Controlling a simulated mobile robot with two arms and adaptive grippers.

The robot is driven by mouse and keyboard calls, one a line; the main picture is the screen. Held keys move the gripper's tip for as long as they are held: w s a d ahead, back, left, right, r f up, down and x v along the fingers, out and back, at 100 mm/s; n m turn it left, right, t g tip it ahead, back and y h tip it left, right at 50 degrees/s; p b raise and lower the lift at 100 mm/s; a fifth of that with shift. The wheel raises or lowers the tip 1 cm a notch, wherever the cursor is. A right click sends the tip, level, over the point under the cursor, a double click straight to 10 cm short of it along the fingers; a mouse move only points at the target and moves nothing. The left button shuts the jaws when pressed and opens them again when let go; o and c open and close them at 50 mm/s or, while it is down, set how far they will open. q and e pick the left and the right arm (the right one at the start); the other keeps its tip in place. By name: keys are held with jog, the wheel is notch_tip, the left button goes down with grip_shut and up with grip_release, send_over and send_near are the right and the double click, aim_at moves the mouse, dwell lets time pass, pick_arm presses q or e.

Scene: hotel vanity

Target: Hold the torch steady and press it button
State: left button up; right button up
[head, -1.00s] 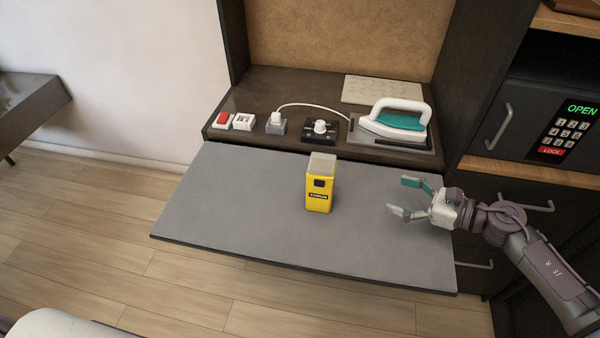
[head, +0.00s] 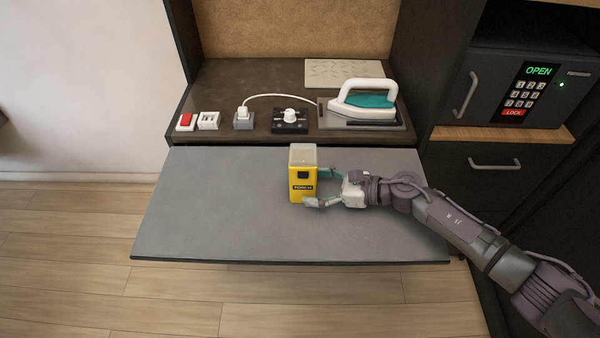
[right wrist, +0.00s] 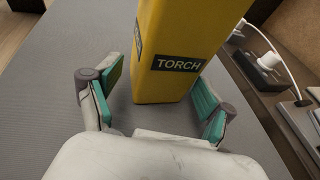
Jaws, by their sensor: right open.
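The yellow torch (head: 302,184) stands upright on the grey pull-out board, with a pale translucent top. A dark button (head: 303,176) shows on its front face, above a black label reading TORCH. My right gripper (head: 318,189) is open at the torch's right side, one finger in front and one behind. In the right wrist view the torch (right wrist: 185,40) stands between and just beyond the open fingers (right wrist: 158,105); no firm contact shows. My left gripper is not in view.
On the dark shelf behind are a red switch (head: 186,121), a plug in a socket block (head: 243,118), a dial box (head: 290,120) and an iron (head: 365,103). A safe (head: 520,90) is at right. The grey board (head: 210,210) is bare left of the torch.

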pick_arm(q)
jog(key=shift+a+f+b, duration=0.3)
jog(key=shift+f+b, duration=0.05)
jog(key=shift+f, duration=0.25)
pick_arm(e)
jog(key=shift+x, duration=1.2)
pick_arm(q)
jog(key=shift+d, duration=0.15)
pick_arm(e)
jog(key=c, duration=0.7)
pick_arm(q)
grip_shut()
pick_arm(e)
jog(key=shift+f, duration=0.1)
